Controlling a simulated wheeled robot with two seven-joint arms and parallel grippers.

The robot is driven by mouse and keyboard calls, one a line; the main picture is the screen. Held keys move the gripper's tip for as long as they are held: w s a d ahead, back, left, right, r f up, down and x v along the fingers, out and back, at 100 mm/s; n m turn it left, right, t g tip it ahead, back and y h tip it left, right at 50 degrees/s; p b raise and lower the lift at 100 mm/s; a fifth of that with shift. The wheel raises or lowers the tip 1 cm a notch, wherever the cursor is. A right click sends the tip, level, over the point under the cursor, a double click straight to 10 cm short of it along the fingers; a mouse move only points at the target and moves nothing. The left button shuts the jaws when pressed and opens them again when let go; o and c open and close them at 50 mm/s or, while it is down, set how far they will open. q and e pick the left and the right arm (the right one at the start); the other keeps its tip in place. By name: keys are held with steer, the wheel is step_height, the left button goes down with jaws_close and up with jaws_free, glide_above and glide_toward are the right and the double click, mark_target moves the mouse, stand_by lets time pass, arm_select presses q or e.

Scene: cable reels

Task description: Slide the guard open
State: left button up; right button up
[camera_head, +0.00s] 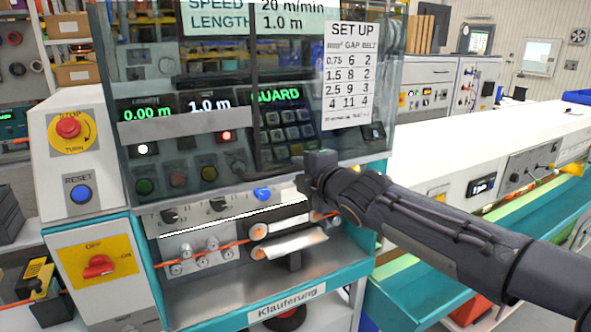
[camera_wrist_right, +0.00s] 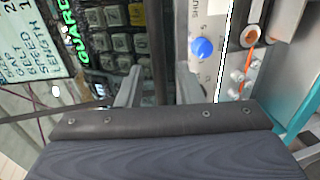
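The guard (camera_head: 225,72) is a smoky see-through panel over the machine's control face. It covers the displays, buttons and keypad, and its lower edge hangs above the rollers. My right gripper (camera_head: 312,176) is at the guard's lower edge, right of its middle. In the right wrist view, the fingers of my right gripper (camera_wrist_right: 158,84) are apart, with a dark bar of the guard (camera_wrist_right: 158,45) running between them. I cannot tell whether either finger touches it. My left gripper is not in view.
A blue knob (camera_head: 262,194) and an orange cable on rollers (camera_head: 205,250) lie below the guard. A control box with a red stop button (camera_head: 68,128) stands at the left. A long white-topped bench (camera_head: 470,140) extends right, behind my right arm.

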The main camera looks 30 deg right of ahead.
steer(key=s, duration=0.2)
steer(key=s+r, duration=0.1)
steer(key=s, duration=0.1)
steer(key=shift+s, duration=0.3)
steer(key=s+a+f+m+g+y, duration=0.2)
steer(key=s+a+f+m+g, duration=0.3)
steer(key=s+f+m, duration=0.5)
steer(key=s+a+f+m+g+y, duration=0.1)
steer(key=s+a+f+m+g, duration=0.4)
steer(key=s+f+m, duration=0.4)
steer(key=s+f, duration=0.5)
steer(key=s, duration=0.1)
steer(key=shift+m+y, duration=0.4)
